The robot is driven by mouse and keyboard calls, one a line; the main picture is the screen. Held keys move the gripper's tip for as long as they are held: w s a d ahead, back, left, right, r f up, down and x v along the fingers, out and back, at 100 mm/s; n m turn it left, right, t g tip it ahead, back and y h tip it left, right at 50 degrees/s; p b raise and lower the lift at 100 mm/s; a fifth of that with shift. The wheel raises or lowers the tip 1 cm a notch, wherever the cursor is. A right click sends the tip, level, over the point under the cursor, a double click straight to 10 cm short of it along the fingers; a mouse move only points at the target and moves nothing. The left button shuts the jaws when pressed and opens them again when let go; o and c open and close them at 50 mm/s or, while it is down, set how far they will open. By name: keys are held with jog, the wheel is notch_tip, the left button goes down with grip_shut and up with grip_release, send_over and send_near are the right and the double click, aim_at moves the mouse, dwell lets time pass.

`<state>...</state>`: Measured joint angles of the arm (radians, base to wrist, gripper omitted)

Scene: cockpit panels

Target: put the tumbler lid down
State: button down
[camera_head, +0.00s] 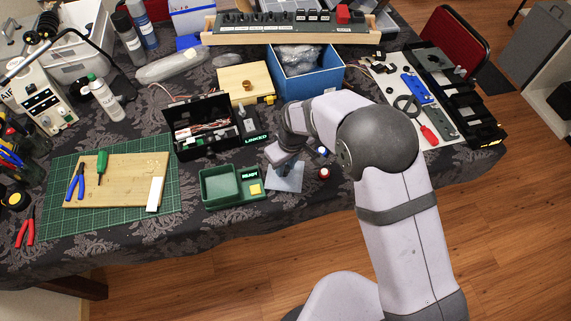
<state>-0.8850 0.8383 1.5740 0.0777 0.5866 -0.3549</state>
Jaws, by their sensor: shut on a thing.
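My gripper (277,156) is over the front middle of the table, pointing down, right of the black box marked LINKED. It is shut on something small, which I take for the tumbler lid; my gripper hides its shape. A flat bluish-grey plate (286,178) lies just below and beside the fingertips. I cannot tell whether the fingers touch it. A small red round item (324,173) and a small blue-and-white item (322,151) are to the right of the plate.
The open black box (215,146) and the green READY tray (220,186) are left of my gripper. A blue bin (306,88) is behind. A switch panel (290,27) stands at the back. A cutting mat with a wooden board (118,190) fills the left front.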

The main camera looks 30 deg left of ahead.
aim_at(289, 179)
jog(key=c, duration=1.5)
grip_release()
jog(key=shift+r, duration=0.1)
jog(key=shift+r+p, duration=0.5)
jog(key=shift+r, duration=0.05)
jog(key=r, duration=0.4)
jog(key=d+r+b, duration=0.1)
jog(key=r, duration=0.3)
jog(key=r+b, duration=0.1)
jog(key=r, duration=0.2)
jog(key=shift+s+d+r, duration=0.35)
jog(key=shift+r, duration=0.05)
